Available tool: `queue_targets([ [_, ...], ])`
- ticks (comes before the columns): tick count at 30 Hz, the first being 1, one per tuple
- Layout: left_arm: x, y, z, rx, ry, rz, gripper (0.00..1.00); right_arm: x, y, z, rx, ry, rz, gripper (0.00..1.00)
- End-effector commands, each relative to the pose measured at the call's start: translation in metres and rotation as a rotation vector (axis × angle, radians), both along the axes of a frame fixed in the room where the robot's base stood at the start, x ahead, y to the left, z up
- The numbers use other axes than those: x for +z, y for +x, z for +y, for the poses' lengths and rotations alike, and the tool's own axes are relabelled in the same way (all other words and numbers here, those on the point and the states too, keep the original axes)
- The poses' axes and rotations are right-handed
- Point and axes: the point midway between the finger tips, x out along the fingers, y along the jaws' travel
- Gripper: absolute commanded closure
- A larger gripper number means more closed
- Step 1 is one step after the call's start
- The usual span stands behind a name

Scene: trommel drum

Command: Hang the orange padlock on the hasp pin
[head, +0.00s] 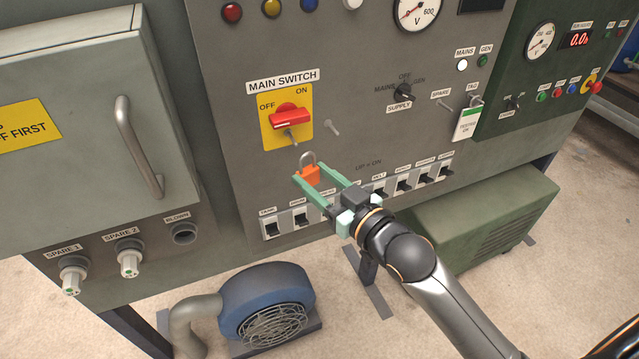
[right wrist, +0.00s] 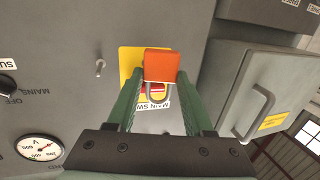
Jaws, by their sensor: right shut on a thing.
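The orange padlock (head: 311,175) is held between the green fingers of my right gripper (head: 313,179), its grey shackle pointing up. It also shows in the right wrist view (right wrist: 161,65) between the fingertips. In the head view it is just below the main switch. My left gripper is not in view.
A bare pin (head: 331,127) stands right of the yellow plate. A row of breaker switches (head: 302,216) runs below the padlock. A cabinet door with a handle (head: 138,145) is at the left. A tag (head: 467,124) hangs at the right. A blue blower (head: 265,300) stands below.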

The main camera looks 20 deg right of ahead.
Motion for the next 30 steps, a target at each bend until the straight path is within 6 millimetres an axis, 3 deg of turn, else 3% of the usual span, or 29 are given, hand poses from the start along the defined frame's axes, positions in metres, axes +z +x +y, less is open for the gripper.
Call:
queue_targets([
  [30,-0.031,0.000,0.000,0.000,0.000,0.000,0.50,-0.006,0.062,0.002,0.000,0.000,-0.003,1.00],
])
